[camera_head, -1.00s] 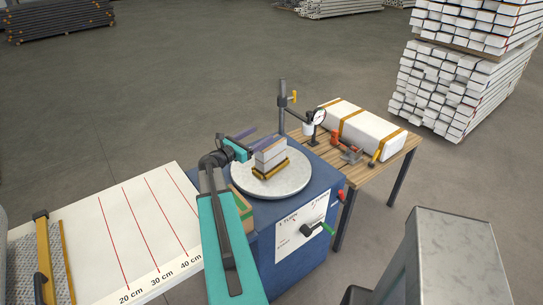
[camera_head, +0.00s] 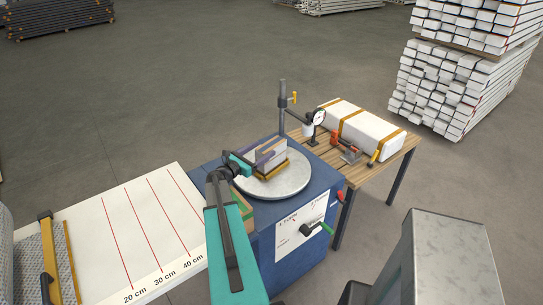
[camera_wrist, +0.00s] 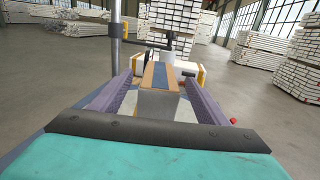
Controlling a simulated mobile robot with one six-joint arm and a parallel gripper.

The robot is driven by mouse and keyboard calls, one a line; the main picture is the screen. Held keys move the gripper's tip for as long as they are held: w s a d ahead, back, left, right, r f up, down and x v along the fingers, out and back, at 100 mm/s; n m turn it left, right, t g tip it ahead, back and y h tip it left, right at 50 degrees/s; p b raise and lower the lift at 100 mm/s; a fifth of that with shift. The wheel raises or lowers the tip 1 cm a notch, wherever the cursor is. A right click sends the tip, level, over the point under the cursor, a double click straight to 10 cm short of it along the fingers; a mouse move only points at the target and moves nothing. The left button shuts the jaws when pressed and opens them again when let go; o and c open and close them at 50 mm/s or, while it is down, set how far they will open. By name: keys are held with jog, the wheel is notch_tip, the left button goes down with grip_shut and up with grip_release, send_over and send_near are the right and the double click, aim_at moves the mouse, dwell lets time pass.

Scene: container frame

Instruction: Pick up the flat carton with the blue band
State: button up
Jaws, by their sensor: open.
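The flat carton with the blue band (camera_wrist: 161,76) is straight ahead in the wrist view, with a brown top, the blue stripe running along it and a grey near face. In the head view the carton (camera_head: 268,156) stands on the round grey turntable (camera_head: 290,186), with a yellow piece at its base. My gripper (camera_wrist: 160,80) is open, its purple fingers on the left and right of the carton. It also shows in the head view (camera_head: 267,150), low over the turntable. I cannot tell whether either finger touches the carton.
A post (camera_head: 282,105) rises close behind the turntable. A white marked board (camera_head: 135,230) lies left.

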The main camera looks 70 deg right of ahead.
aim_at(271, 144)
dwell(0.3)
jog(key=shift+p+x, duration=1.2)
jog(key=shift+x, duration=1.15)
jog(key=shift+p+x, duration=0.3)
jog(key=shift+x, duration=0.5)
jog(key=shift+c, duration=0.2)
grip_shut()
